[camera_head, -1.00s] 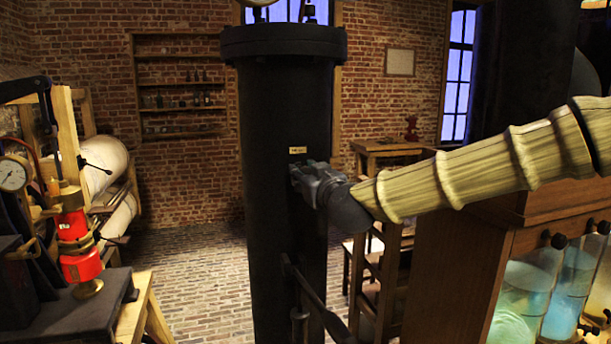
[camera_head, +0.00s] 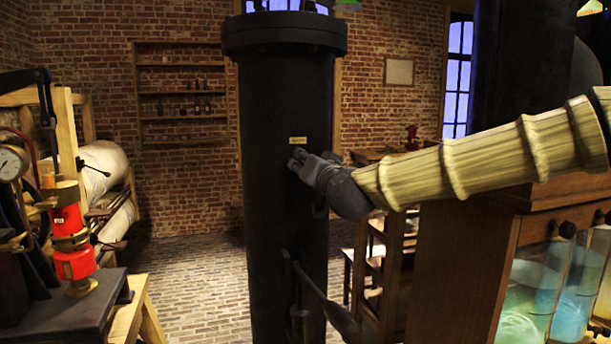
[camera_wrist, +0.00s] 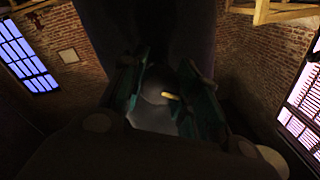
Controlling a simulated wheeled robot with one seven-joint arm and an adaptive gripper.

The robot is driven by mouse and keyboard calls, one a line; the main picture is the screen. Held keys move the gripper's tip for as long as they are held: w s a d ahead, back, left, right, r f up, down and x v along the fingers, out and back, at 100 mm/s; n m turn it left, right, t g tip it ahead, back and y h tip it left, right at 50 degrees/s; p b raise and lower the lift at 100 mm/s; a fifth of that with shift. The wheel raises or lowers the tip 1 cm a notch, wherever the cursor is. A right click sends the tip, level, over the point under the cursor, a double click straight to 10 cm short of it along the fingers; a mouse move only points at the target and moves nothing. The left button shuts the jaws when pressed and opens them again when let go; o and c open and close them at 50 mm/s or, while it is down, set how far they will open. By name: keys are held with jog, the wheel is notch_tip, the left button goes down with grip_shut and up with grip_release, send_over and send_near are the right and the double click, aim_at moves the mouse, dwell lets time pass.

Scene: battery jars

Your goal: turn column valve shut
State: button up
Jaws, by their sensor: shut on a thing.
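The black column (camera_head: 286,100) stands upright in the middle of the head view. A small brass plate (camera_head: 298,140) is on its front. My gripper (camera_head: 303,163) is at the column's face just below the plate. In the wrist view, my gripper's two dark green-edged fingers (camera_wrist: 166,98) stand on either side of a rounded grey part, taken to be the column valve (camera_wrist: 157,82), and are shut on it. A small yellowish piece shows between the fingers. In the head view my gripper hides the valve, so its turn angle cannot be told.
A long dark lever (camera_head: 322,300) sticks out from the column lower down. A wooden cabinet with glass jars (camera_head: 530,290) stands at right. A bench with a red cylinder (camera_head: 68,225) and a gauge (camera_head: 10,163) stands at left. Brick floor is open between bench and column.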

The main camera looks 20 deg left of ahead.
jog(key=m+b, duration=0.2)
jog(key=m, duration=0.1)
jog(key=m+b, duration=0.2)
jog(key=m, duration=0.1)
jog(key=shift+f+t, duration=0.2)
jog(key=shift+t, duration=0.1)
jog(key=m+b, duration=0.2)
jog(key=m, duration=0.3)
jog(key=shift+r+b, duration=0.15)
jog(key=shift+b, duration=0.25)
jog(key=shift+m, duration=0.3)
jog(key=o, duration=1)
jog(key=shift+o, duration=0.2)
jog(key=v, duration=1.2)
jog(key=shift+s+a, duration=0.15)
